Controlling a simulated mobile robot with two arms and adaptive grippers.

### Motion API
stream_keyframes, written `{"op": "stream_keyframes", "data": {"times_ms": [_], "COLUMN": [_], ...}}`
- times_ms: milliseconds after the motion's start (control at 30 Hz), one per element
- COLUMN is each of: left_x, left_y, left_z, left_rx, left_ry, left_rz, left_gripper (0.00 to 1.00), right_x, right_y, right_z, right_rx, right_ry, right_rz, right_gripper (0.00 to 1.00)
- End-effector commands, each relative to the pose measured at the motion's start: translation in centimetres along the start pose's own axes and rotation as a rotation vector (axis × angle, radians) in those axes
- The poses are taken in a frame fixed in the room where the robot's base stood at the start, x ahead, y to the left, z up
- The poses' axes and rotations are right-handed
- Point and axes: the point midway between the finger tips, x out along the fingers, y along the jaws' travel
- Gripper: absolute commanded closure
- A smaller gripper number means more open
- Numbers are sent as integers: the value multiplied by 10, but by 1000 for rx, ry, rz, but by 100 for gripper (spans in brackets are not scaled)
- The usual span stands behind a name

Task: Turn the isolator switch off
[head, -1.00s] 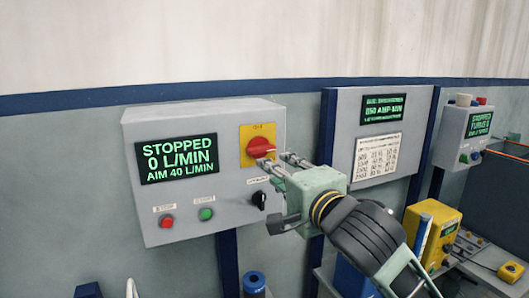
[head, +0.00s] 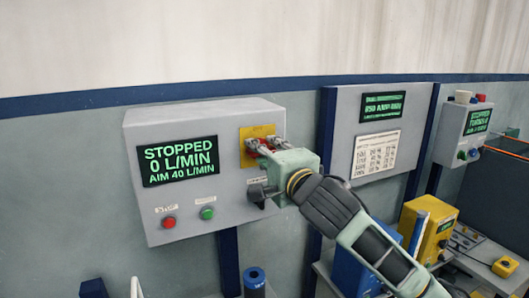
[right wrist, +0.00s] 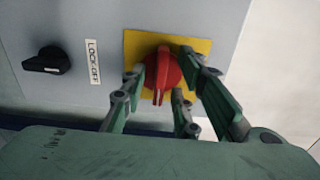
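The isolator switch is a red rotary knob (right wrist: 162,76) on a yellow plate (right wrist: 134,44), on the right side of a grey control box (head: 134,208). In the right wrist view its ridge runs up and down. My right gripper (head: 264,144) is at the knob, with its fingers on either side of it (right wrist: 164,68). The fingers stand apart; whether they touch the knob I cannot tell. In the head view the fingers hide most of the knob. My left gripper is not in view.
A black knob (right wrist: 47,62) beside a LOCK-OFF label (right wrist: 93,62) sits near the switch. The box's display (head: 178,160) reads STOPPED, 0 L/MIN. Red (head: 168,222) and green (head: 207,213) buttons are low on the box. A panel (head: 342,112) stands to the right.

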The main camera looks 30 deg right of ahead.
Motion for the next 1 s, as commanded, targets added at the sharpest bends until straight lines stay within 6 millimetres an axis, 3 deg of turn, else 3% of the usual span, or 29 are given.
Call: {"op": "stream_keyframes", "data": {"times_ms": [67, 367, 1000], "left_x": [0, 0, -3], "left_y": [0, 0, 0], "left_z": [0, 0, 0], "left_rx": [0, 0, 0], "left_ry": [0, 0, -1], "left_rz": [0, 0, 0], "left_gripper": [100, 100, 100], "right_x": [0, 0, 0], "right_y": [0, 0, 1], "right_z": [0, 0, 0], "right_rx": [0, 0, -100], "right_ry": [0, 0, -1], "right_rz": [0, 0, 3], "right_gripper": [74, 100, 100]}}
